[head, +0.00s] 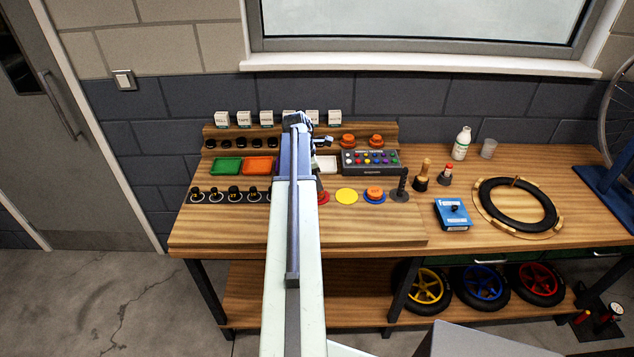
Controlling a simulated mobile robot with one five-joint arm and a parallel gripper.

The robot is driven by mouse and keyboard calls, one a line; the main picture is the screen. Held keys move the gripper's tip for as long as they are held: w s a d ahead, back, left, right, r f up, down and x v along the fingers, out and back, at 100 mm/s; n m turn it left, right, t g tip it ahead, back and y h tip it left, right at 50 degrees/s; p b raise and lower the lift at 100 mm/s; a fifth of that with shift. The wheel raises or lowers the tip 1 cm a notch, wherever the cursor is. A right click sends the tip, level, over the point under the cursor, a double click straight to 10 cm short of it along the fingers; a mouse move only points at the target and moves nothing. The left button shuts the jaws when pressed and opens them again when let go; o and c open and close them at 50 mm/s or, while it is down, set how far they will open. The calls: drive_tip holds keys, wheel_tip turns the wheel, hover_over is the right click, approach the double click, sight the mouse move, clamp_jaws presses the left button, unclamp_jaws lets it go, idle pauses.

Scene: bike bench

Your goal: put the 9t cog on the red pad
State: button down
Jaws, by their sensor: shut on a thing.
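The red pad (324,198) is a round disc on the bench, left of the yellow pad, and my arm hides its left part. My gripper (321,141) is at the far end of my arm, over the back of the bench near the stepped rack. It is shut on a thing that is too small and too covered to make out. Small dark round parts (228,143) stand in a row on the rack under white cards. The card print is too small to read, so I cannot tell which part is the 9t cog.
A yellow pad (346,196) and a blue pad with an orange piece (374,195) lie right of the red pad. Green (228,166) and orange (258,166) trays and a button box (371,161) stand behind. A tyre (516,204) lies at right. The bench's front strip is clear.

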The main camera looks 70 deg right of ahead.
drive_tip(key=shift+f, duration=0.2)
drive_tip(key=c, duration=1)
unclamp_jaws()
drive_tip(key=p+v, duration=1.1)
drive_tip(key=v, duration=0.1)
drive_tip(key=shift+r+p, duration=0.2)
drive_tip(key=shift+p, duration=0.15)
drive_tip(key=shift+w+a, duration=0.1)
